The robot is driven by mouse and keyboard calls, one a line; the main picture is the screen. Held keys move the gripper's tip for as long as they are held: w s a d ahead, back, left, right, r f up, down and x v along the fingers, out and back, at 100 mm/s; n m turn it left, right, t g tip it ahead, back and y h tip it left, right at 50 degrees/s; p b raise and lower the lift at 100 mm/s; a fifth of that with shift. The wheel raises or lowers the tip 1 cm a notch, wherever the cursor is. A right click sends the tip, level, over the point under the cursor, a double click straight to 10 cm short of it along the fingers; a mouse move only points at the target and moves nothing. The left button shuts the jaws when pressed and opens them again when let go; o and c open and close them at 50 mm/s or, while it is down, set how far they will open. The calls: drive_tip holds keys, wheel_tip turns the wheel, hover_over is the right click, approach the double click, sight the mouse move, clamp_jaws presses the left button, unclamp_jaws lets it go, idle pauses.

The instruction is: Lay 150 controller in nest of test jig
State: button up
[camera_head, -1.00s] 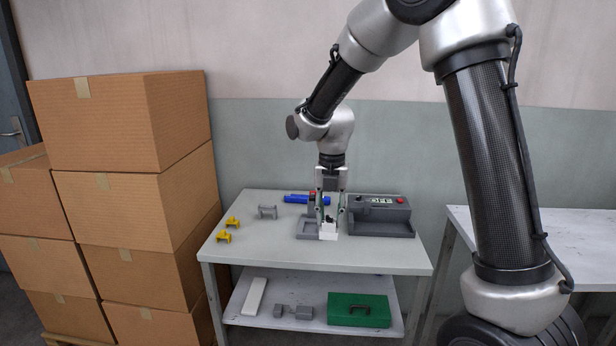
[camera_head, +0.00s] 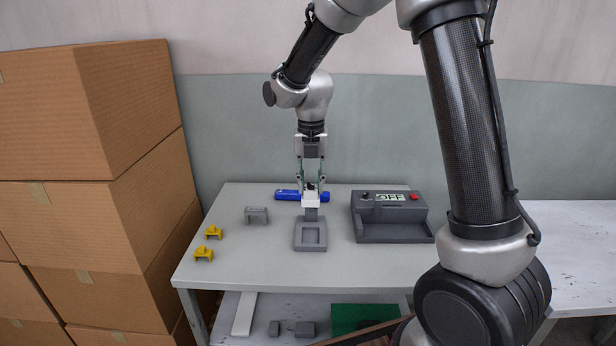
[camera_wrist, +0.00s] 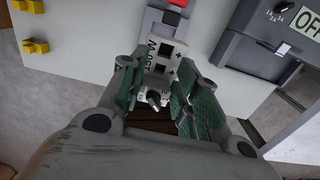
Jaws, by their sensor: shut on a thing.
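My gripper (camera_head: 311,190) is shut on a white block, the 150 W controller (camera_wrist: 160,62), whose printed face shows in the wrist view; it also shows in the head view (camera_head: 310,199). The recess looks empty, and the controller appears above the bench. To the right stands a grey unit with an OFF display, a knob and a red button (camera_head: 360,230), with an empty trough in front. I cannot tell which of these two is the test jig.
A blue cylindrical thing (camera_head: 285,195) lies behind the gripper. Two yellow clips (camera_head: 212,233) and a grey bracket (camera_head: 256,215) stand on the left of the bench (camera_head: 250,265). Its front is clear. Stacked cardboard boxes (camera_head: 85,225) stand at the left.

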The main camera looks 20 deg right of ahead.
drive_tip(key=shift+f, duration=5)
drive_tip(key=shift+f, duration=1.5)
drive_tip(key=o, duration=1.2)
